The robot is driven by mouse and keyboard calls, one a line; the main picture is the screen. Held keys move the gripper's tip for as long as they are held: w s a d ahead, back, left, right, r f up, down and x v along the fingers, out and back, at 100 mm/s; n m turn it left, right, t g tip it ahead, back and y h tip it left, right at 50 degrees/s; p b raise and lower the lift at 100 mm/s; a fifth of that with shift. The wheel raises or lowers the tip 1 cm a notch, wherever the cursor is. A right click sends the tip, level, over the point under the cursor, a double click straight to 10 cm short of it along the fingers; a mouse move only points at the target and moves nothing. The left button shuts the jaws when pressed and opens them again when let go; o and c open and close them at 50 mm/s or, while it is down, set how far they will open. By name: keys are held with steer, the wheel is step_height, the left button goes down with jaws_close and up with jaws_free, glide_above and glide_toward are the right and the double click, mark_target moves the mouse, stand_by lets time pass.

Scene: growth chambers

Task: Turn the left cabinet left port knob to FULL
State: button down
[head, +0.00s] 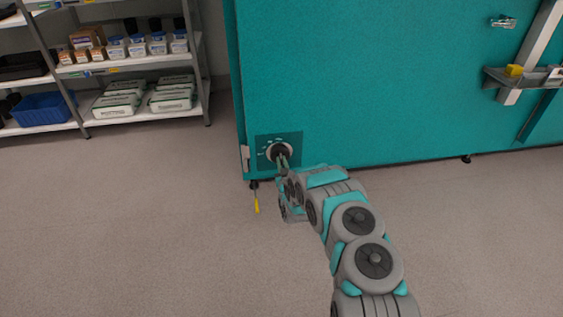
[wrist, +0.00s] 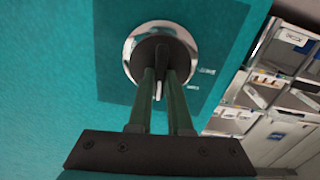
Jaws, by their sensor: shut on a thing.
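The port knob is a dark knob on a round silver plate, low on the left edge of the teal cabinet (head: 380,70). The silver plate (head: 271,151) sits on a darker teal panel (head: 292,137) with small white marks, too small to read. My gripper (head: 282,160) reaches the knob from the front. In the wrist view, my gripper's two green fingers (wrist: 160,85) are closed on the raised grip of the knob (wrist: 152,45). A pale pointer line shows between the fingertips. The fingers hide part of the knob, so its setting cannot be read.
A shelf rack (head: 140,67) with boxes, bottles and a blue bin (head: 44,109) stands at the left. A ledge (head: 530,78) sticks out at the right. The floor in front is clear.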

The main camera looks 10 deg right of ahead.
steer(key=shift+m, duration=0.5)
steer(key=c, duration=0.8)
jaws_free()
steer(key=shift+c, duration=0.2)
steer(key=shift+s, duration=0.1)
steer(key=s, duration=0.7)
steer(key=shift+s, duration=0.3)
